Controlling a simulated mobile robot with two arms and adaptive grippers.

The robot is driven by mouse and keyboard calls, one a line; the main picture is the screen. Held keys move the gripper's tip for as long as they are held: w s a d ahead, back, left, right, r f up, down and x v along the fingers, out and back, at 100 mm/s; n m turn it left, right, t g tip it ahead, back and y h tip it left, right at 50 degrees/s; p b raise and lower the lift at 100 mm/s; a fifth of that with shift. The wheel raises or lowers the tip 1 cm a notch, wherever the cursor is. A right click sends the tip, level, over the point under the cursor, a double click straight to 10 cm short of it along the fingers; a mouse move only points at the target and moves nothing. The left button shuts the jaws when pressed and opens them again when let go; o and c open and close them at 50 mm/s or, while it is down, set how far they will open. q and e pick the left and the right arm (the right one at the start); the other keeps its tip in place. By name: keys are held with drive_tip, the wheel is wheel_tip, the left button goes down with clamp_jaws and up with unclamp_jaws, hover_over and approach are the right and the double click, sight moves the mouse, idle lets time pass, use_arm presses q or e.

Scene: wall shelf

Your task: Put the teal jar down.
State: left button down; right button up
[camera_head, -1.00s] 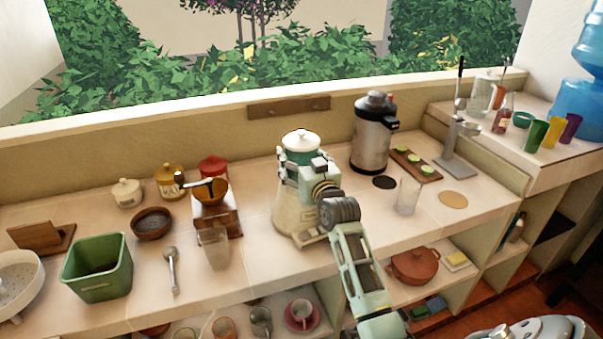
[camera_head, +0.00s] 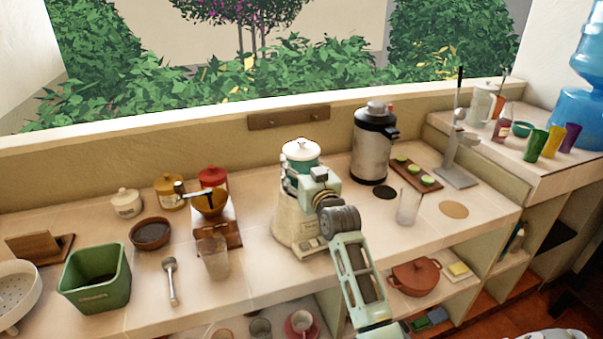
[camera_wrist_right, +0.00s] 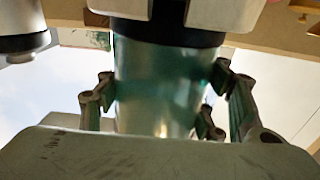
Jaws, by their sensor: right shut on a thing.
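The teal jar (camera_head: 301,154) with a white lid is upright over the back of the counter in the head view. My right gripper (camera_head: 306,178) is shut on its body and hides much of it. In the right wrist view the jar (camera_wrist_right: 160,85) fills the space between the fingers (camera_wrist_right: 165,105). A cream appliance (camera_head: 294,222) stands directly below the jar and gripper in the head view. The jar's underside is hidden, so I cannot tell whether it touches anything. My left gripper is not in view.
A steel flask (camera_head: 371,150) stands right of the jar, with a dark round mat (camera_head: 385,193), a clear glass (camera_head: 408,208) and a tan round mat (camera_head: 454,209) near it. Left are a red jar (camera_head: 213,176) and a brown stand (camera_head: 229,235). Bare counter lies around the tan mat.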

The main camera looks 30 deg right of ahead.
drive_tip(key=shift+r, duration=0.65)
wheel_tip(320, 180, up, 3)
drive_tip(key=shift+f+b, duration=0.1)
drive_tip(key=shift+b, duration=0.5)
drive_tip(key=s+d+r+b, duration=0.2)
drive_tip(key=s+d+r, duration=0.35)
drive_tip(key=s, duration=0.35)
drive_tip(key=n+y, duration=0.2)
drive_tip(key=y, duration=0.1)
approach(302, 154)
drive_tip(key=a+f, duration=0.7)
drive_tip(key=f, duration=0.2)
drive_tip(key=s+a+f+y, duration=0.1)
drive_tip(key=s+a+f, duration=0.3)
drive_tip(key=s+a, duration=0.7)
drive_tip(key=a, duration=0.3)
drive_tip(key=shift+s+a+n+t, duration=0.25)
drive_tip(key=shift+s+n+t, duration=0.05)
drive_tip(key=shift+s+n, duration=0.1)
